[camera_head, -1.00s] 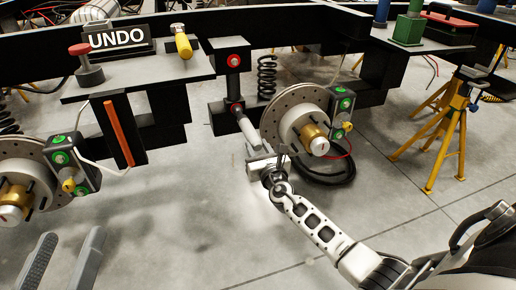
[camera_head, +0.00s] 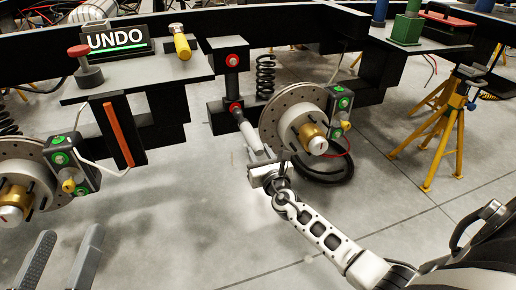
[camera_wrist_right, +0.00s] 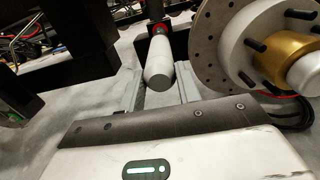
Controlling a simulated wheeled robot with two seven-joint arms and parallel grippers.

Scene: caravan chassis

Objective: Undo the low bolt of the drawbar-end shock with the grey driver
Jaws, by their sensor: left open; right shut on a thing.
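The shock (camera_head: 233,83) is a dark upright post with a red-ringed bolt at its top and a red-ringed low bolt (camera_head: 235,107) at its foot. The grey driver (camera_head: 249,132) slants up from my right gripper (camera_head: 261,158) to the low bolt. Its far end is at or very near the ring; I cannot tell if it is seated. In the right wrist view the driver's pale rounded handle (camera_wrist_right: 158,70) lies between the gripper's fingers (camera_wrist_right: 159,92), which are shut on it. My left gripper (camera_head: 62,260) is open and empty at the lower left, over the floor.
A brake disc (camera_head: 292,118) with a gold hub stands just right of the driver. A lit UNDO sign (camera_head: 117,40), a red button (camera_head: 79,51) and a yellow-handled tool (camera_head: 182,43) are on the left shelf. A yellow stand (camera_head: 445,125) is at right. Lower middle floor is clear.

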